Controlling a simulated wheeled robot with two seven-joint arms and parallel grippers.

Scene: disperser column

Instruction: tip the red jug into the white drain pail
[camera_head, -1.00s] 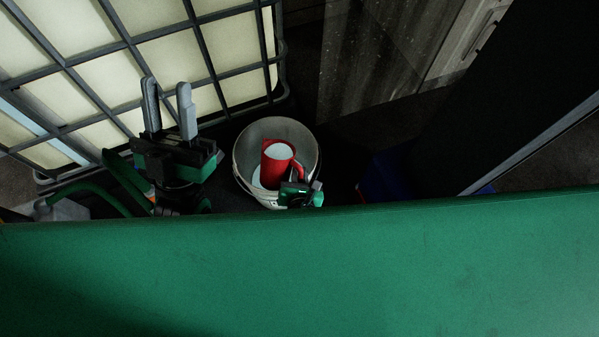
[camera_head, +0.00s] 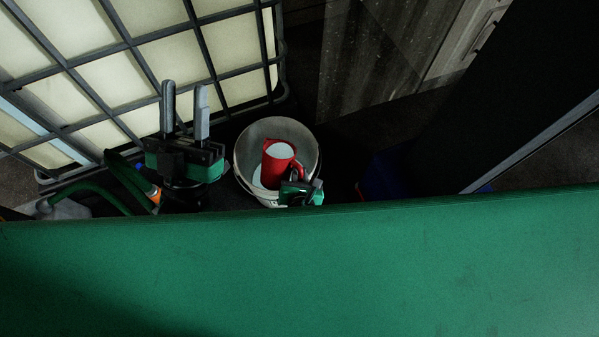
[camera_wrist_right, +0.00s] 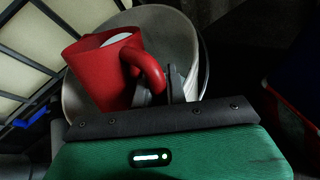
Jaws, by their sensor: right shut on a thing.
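The red jug (camera_head: 277,162) is in front of and over the mouth of the white drain pail (camera_head: 243,155) in the head view, with pale contents showing at its top. My right gripper (camera_head: 303,178) is shut on the jug's handle. In the right wrist view the jug (camera_wrist_right: 101,72) looks slightly tilted, with the pail's inner wall (camera_wrist_right: 178,40) behind it and the gripper's fingers (camera_wrist_right: 160,88) at the handle. I cannot tell whether the jug touches the pail. My left gripper (camera_head: 184,112) is open and empty, its fingers pointing up, left of the pail.
A caged pale tank (camera_head: 125,70) stands at the back left. Green hoses (camera_head: 105,193) with an orange fitting (camera_head: 154,194) lie below it. A blue object (camera_head: 385,178) is right of the pail. A dark panel stands further right.

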